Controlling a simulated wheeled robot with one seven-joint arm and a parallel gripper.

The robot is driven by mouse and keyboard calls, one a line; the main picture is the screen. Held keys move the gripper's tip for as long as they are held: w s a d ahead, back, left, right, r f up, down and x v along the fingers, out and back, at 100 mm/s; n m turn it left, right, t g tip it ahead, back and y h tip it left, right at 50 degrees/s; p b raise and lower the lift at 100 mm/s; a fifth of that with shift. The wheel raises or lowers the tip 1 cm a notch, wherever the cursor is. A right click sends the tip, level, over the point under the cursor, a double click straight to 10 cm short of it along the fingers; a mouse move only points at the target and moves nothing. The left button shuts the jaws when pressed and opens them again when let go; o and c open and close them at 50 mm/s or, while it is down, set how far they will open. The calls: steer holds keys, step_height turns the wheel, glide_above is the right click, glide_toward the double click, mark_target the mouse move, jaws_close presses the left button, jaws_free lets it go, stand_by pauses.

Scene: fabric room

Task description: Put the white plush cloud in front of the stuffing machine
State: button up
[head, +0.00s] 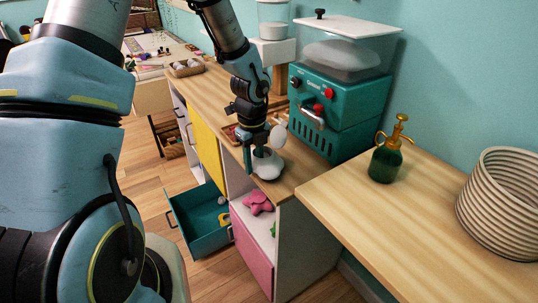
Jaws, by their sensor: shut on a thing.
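The white plush cloud (268,165) is at the near end of the wooden counter, in front of the teal stuffing machine (355,98). My gripper (262,152) points down and is shut on the top of the cloud. The cloud appears at the counter surface, close to its front edge; I cannot tell whether it rests there fully. The machine has red knobs, a front handle and a clear hopper with white filling.
A teal drawer (205,222) hangs open below the counter, and a pink plush (257,202) sits on a shelf.

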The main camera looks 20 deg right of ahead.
mark_target(269, 158)
steer(key=d, duration=0.1)
steer(key=d+p, duration=0.1)
steer(key=d, duration=0.1)
steer(key=w+d, duration=0.1)
steer(key=d, duration=0.1)
steer(key=shift+d+r+p, duration=0.1)
steer(key=shift+p, duration=0.25)
steer(key=shift+f, duration=0.4)
steer(key=shift+f, duration=0.1)
steer(key=o, duration=1)
steer(key=shift+c, duration=0.2)
steer(key=shift+a, duration=0.2)
step_height(269, 158, up, 12)
steer(key=b, duration=0.1)
steer(key=shift+b, duration=0.4)
